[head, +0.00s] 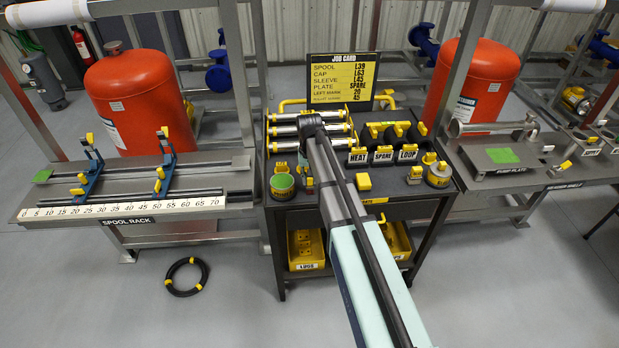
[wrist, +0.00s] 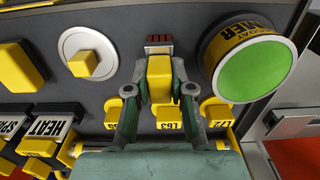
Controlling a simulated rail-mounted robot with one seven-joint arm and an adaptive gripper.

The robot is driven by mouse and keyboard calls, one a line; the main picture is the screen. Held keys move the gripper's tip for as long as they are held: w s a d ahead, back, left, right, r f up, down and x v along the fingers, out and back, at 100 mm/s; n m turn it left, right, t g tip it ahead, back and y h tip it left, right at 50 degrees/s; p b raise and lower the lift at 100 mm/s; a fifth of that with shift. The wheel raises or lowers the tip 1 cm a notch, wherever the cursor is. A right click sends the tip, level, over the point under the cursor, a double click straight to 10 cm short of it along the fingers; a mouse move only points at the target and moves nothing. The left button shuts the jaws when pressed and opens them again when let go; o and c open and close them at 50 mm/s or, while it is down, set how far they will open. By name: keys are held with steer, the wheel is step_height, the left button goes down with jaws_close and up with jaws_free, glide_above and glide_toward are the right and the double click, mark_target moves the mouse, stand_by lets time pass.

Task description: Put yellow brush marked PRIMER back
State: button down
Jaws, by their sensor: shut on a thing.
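My gripper (wrist: 160,90) is shut on a yellow block-shaped brush handle (wrist: 160,76), seen from above in the wrist view. A round can with a green top (wrist: 250,68) and a yellow, partly readable label stands close to the right of the gripper.
A pale disc with a yellow knob (wrist: 88,53) lies left of the gripper. Yellow tagged pieces (wrist: 168,118) sit below the fingers. The HEAT block (head: 358,157) and its neighbours stand farther right on the cart (head: 390,192).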

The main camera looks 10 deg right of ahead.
steer(key=c, duration=1)
jaws_free()
steer(key=shift+f, duration=0.1)
step_height(320, 180, up, 12)
steer(key=b, duration=0.3)
steer(key=shift+r, duration=0.2)
